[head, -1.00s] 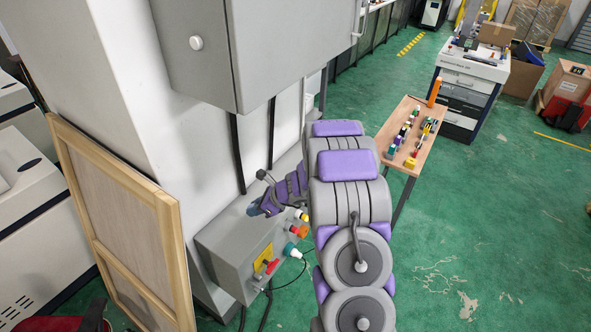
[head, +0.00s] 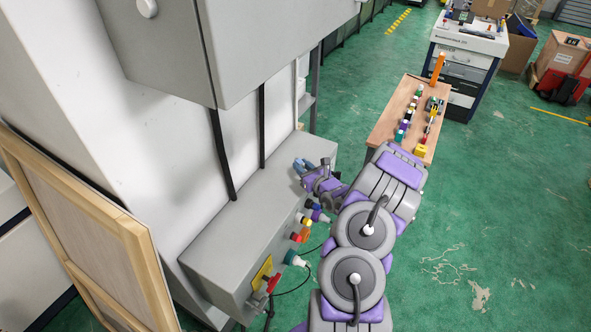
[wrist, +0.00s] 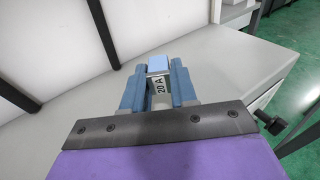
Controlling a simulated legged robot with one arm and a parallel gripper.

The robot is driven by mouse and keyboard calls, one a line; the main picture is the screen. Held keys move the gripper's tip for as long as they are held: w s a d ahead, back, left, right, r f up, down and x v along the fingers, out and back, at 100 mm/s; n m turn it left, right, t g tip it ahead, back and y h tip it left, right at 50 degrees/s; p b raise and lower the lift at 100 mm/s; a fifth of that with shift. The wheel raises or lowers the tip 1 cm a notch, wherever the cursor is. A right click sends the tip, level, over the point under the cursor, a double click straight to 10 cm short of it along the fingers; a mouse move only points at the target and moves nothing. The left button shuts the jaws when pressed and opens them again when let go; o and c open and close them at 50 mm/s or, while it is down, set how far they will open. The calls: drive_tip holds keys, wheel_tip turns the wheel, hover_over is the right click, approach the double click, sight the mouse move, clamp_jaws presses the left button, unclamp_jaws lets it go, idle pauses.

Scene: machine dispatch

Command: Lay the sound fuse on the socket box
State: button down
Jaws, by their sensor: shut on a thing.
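My gripper (wrist: 157,88) is shut on a fuse (wrist: 158,65) with a light blue end and a pale label reading "20 A". The blue fingers press on it from both sides. The socket box is the long grey box along the wall, and its grey top (wrist: 225,68) lies beneath the fuse in the wrist view. In the head view my gripper (head: 301,167) is over the far end of the socket box (head: 235,230). The fuse is too small to make out there. I cannot tell whether it touches the top.
Coloured plugs and a red switch (head: 273,284) stick out from the box front. A grey cabinet (head: 225,45) hangs above it. A wooden table (head: 388,118) with several small coloured parts stands beyond my arm. Green floor is free at right.

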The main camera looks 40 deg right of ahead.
sight(298, 181)
drive_tip(key=shift+w+d+f, duration=0.1)
drive_tip(key=shift+d+f, duration=0.15)
drive_tip(key=shift+d, duration=0.25)
drive_tip(key=a, duration=0.1)
drive_tip(key=a+r, duration=0.1)
drive_tip(key=a, duration=0.1)
drive_tip(key=shift+a, duration=0.25)
drive_tip(key=shift+d, duration=0.4)
drive_tip(key=d+f, duration=0.2)
drive_tip(key=f, duration=0.1)
drive_tip(key=shift+d+f, duration=0.1)
drive_tip(key=shift+f, duration=0.2)
drive_tip(key=shift+a+f, duration=0.1)
drive_tip(key=shift+a, duration=1.1)
drive_tip(key=shift+d+f, duration=0.3)
drive_tip(key=shift+d, duration=0.65)
drive_tip(key=shift+a+f+b, duration=0.15)
drive_tip(key=shift+a+b, duration=0.2)
drive_tip(key=shift+a, duration=0.4)
